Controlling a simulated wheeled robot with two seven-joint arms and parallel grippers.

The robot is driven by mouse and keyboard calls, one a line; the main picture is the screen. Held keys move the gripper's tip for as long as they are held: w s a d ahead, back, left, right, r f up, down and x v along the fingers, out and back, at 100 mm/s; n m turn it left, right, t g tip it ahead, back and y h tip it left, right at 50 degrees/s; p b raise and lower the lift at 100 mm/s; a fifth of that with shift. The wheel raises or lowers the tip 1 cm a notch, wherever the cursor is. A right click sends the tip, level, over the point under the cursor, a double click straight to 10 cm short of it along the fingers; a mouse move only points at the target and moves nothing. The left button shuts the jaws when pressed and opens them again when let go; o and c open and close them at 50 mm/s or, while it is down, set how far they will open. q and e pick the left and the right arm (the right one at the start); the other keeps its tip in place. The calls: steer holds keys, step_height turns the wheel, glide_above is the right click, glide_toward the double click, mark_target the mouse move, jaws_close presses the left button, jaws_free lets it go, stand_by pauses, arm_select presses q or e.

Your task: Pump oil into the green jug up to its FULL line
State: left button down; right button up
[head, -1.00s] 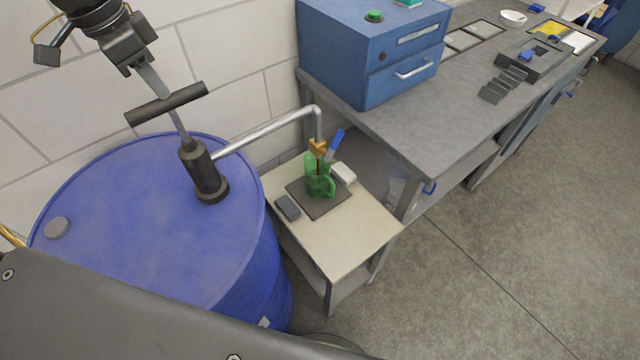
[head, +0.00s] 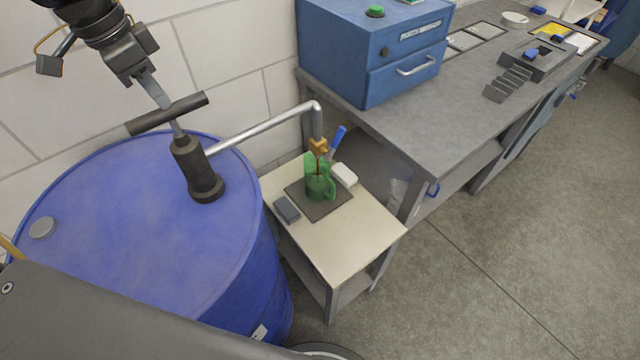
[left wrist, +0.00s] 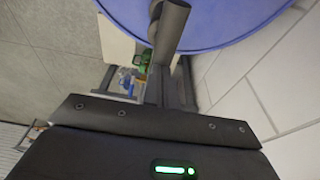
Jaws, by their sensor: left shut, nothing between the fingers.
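The green jug (head: 318,188) stands upright on a dark square mat (head: 335,207) on the small side table. The brass nozzle (head: 318,146) of the pump spout is above it, and a thin brown stream runs from it into the jug. The oil level and FULL line are too small to read. The hand pump (head: 198,170) stands on the blue drum (head: 120,240), its black T-handle (head: 190,106) a short way above the pump body. My left gripper (head: 160,97) is shut, its fingertips at the middle of the T-handle from above. My right gripper is out of view.
A blue cabinet (head: 375,50) stands on the grey workbench (head: 430,140) to the right. The floor at right is clear.

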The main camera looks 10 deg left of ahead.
arm_select(q)
step_height(320, 180, up, 11)
steer(key=p, duration=0.6)
steer(key=shift+f, duration=0.15)
steer(key=shift+f, duration=0.1)
stand_by(0.8)
